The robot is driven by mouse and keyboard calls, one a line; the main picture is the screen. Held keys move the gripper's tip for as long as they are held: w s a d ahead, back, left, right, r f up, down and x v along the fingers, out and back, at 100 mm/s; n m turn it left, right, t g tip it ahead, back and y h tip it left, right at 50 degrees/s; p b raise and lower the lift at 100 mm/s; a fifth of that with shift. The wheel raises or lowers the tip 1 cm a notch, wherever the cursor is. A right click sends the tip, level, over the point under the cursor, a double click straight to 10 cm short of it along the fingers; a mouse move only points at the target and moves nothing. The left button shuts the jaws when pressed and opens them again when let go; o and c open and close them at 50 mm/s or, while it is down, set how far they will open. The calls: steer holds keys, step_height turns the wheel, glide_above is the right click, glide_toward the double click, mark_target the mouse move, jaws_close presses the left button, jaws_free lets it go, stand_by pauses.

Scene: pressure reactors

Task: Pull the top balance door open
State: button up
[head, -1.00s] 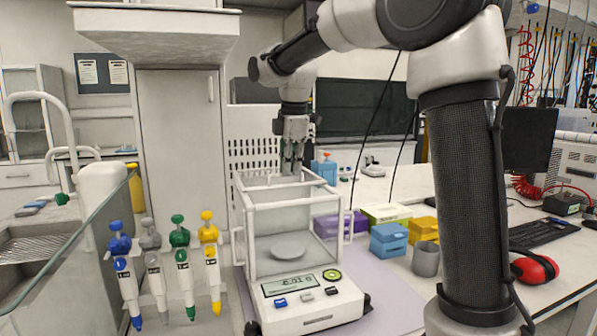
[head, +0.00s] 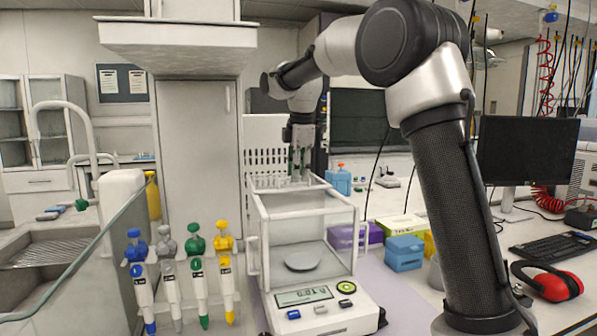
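The balance (head: 318,312) stands on the bench with a clear, white-framed glass enclosure (head: 305,228) above its weighing pan (head: 303,258). The top door (head: 285,183) lies along the top of the enclosure, with a small raised white part near the back. How far the door is open is hard to tell. My gripper (head: 299,174) points straight down at the back of the enclosure's top, with its fingertips close to that raised part. The fingers look near each other. Whether they touch or hold the door is too small to tell.
Several colored pipettes (head: 180,270) hang in a rack left of the balance. A blue box (head: 404,252), a purple box (head: 350,235) and red ear muffs (head: 548,281) lie to the right. A white cabinet overhang (head: 177,45) is above left.

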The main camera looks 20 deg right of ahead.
step_height(320, 180, up, 12)
steer(key=s, duration=0.2)
steer(key=shift+s, duration=0.2)
steer(key=shift+f, duration=0.15)
stand_by(0.3)
steer(key=s+d+f+m, duration=0.2)
steer(key=s+f+m, duration=0.3)
steer(key=f+m, duration=0.4)
steer(key=s+d+f+m, duration=0.3)
steer(key=s, duration=0.7)
steer(key=s+d+f+m+t, duration=0.1)
steer(key=s+d+f+m, duration=0.2)
steer(key=s, duration=0.7)
steer(key=s+d+f+m+t, duration=0.1)
steer(key=s+d+f+m, duration=0.2)
steer(key=s, duration=0.7)
steer(key=shift+s+d+f, duration=0.25)
steer(key=shift+d+f, duration=0.4)
steer(key=shift+f, duration=0.3)
